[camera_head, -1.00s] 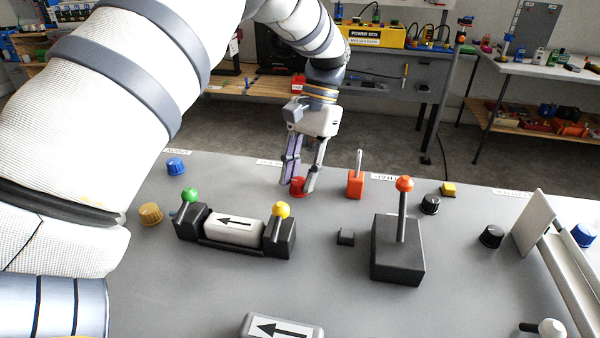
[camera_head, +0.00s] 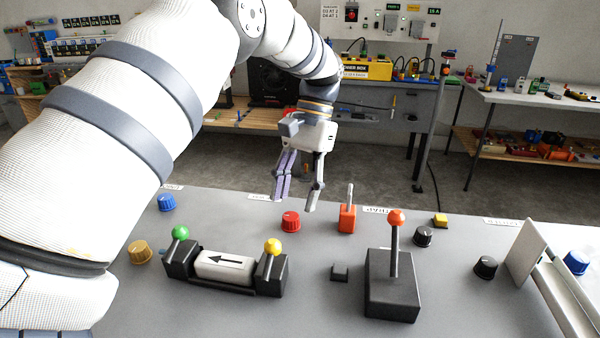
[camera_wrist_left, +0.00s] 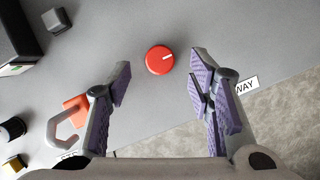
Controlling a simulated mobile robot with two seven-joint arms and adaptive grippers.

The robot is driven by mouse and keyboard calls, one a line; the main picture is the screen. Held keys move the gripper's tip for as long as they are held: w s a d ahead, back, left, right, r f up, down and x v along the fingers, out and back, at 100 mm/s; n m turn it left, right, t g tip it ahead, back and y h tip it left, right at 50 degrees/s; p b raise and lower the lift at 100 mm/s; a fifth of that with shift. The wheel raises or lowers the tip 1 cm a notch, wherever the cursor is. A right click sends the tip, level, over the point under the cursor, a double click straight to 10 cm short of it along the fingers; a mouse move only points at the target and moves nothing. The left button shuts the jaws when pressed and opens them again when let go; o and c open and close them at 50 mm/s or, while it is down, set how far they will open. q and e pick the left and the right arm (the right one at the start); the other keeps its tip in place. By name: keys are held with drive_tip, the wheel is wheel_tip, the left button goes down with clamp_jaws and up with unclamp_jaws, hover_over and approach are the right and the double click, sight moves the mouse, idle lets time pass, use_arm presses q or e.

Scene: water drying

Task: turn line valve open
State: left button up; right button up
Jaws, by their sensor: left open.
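No readable label says which control is the line valve. My left gripper (camera_head: 297,198) is open and empty, above and behind the red knob, apart from it. In the left wrist view the purple-padded fingers (camera_wrist_left: 162,66) are spread to either side of the knob. My right gripper is out of view.
An orange block with a metal handle (camera_head: 347,218) stands right of the knob. An orange-balled lever (camera_head: 396,217) rises from a black box.

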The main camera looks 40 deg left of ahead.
use_arm(q)
drive_tip(key=v, duration=0.8)
drive_tip(key=shift+r, duration=0.25)
